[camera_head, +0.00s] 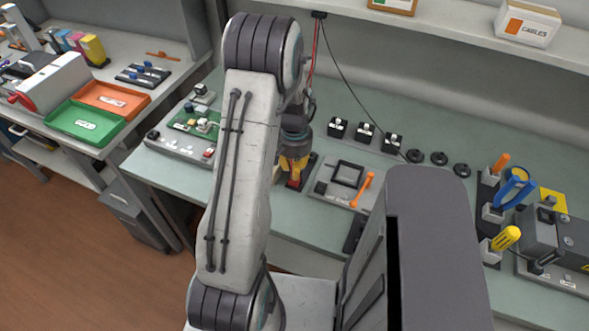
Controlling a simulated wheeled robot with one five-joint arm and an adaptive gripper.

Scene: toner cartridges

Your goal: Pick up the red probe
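My gripper (294,170) points down over the green bench, with yellow fingers below its dark wrist. A small red part (293,184), possibly the red probe, shows at the fingertips, over a dark holder or block. I cannot tell whether the fingers touch it or are closed on it. A red cable (315,50) hangs from a black mount under the shelf and runs down behind my arm. My arm hides its lower end.
A grey board (188,145) with switches and a green circuit lies left of the gripper. A grey tray (345,183) with an orange-handled tool lies right. A black cable (350,80) hangs from the shelf. Upright tools (505,200) stand at far right.

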